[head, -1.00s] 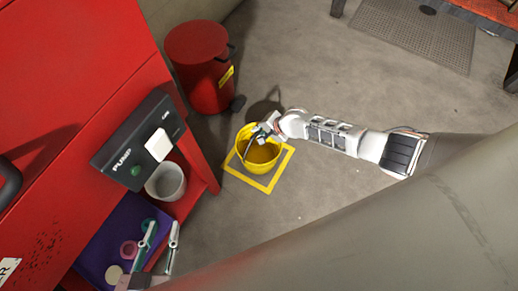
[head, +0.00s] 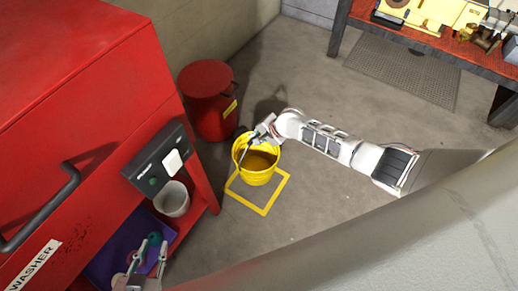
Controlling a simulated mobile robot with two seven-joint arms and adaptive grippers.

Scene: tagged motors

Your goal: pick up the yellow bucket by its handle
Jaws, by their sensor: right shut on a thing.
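The yellow bucket (head: 257,177) stands out in the middle of the head view, upright or nearly so, with a brownish inside. It overlaps the back part of the yellow floor square (head: 276,197) and appears raised off the floor. My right gripper (head: 257,138) is at the bucket's back rim, shut on its handle; the fingertips and the handle are small and partly hidden. My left gripper (head: 152,255) is open and empty at the lower left, over the purple mat.
A red bin (head: 205,95) stands close behind the bucket. The red washer (head: 90,90) with its pump panel, a white cup (head: 173,199) and the purple mat (head: 113,243) are at left. A workbench (head: 440,38) is at the upper right. Floor right of the bucket is clear.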

